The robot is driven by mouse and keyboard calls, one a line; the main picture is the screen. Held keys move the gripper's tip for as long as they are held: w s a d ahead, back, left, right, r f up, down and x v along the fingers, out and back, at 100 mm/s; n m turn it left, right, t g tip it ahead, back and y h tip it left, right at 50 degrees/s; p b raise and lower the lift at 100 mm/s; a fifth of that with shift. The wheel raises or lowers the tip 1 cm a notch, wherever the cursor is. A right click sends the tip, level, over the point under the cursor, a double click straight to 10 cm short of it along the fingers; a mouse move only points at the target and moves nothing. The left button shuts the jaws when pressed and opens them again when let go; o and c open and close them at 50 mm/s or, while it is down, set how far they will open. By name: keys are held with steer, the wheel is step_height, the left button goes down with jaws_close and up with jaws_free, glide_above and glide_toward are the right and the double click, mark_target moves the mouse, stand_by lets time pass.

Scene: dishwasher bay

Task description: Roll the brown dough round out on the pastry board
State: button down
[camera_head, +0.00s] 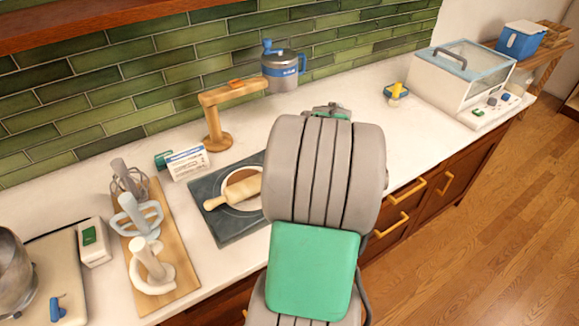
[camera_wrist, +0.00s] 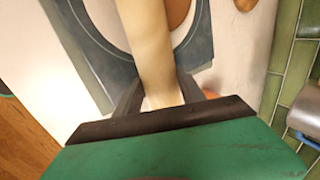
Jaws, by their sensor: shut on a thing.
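The rolling pin (camera_head: 243,190) is pale wood and lies across the dark grey pastry board (camera_head: 212,228). A pale round outline shows on the board around the pin. In the wrist view the pin (camera_wrist: 147,40) runs from the top edge down between the dark fingers of my gripper (camera_wrist: 160,97), which is shut on it. A brown patch (camera_wrist: 179,10), seemingly the dough round, shows at the top beside the pin, partly hidden by it. In the head view my arm hides my gripper and the pin's right end.
A wooden stand (camera_head: 214,125) and a small labelled card (camera_head: 187,162) are behind the board. A wooden tray (camera_head: 183,285) with several whisk-like attachments lies left. A blue-grey jug (camera_head: 280,72) is at the back.

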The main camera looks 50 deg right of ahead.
steer(key=shift+w+d, duration=0.15)
steer(key=shift+w, duration=0.4)
steer(key=shift+w+d, duration=0.15)
steer(key=shift+w, duration=0.4)
steer(key=shift+w+d+f, duration=0.1)
steer(key=shift+w+d, duration=0.1)
steer(key=shift+w, duration=0.65)
steer(key=shift+w+d+f, duration=0.1)
steer(key=shift+w+d, duration=0.15)
steer(key=shift+w, duration=0.55)
steer(key=shift+w+d, duration=0.2)
steer(key=shift+w, duration=0.65)
steer(key=shift+s+a+p, duration=0.15)
steer(key=shift+s+a, duration=0.2)
steer(key=shift+s, duration=0.95)
steer(key=shift+s+a+p, duration=0.15)
steer(key=shift+s+a, duration=0.2)
steer(key=shift+s, duration=0.9)
steer(key=shift+s+a+p, duration=0.15)
steer(key=shift+s+a, duration=0.2)
steer(key=shift+s, duration=0.95)
step_height(320, 180, up, 7)
steer(key=p, duration=0.5)
steer(key=shift+r, duration=0.1)
steer(key=shift+d, duration=0.15)
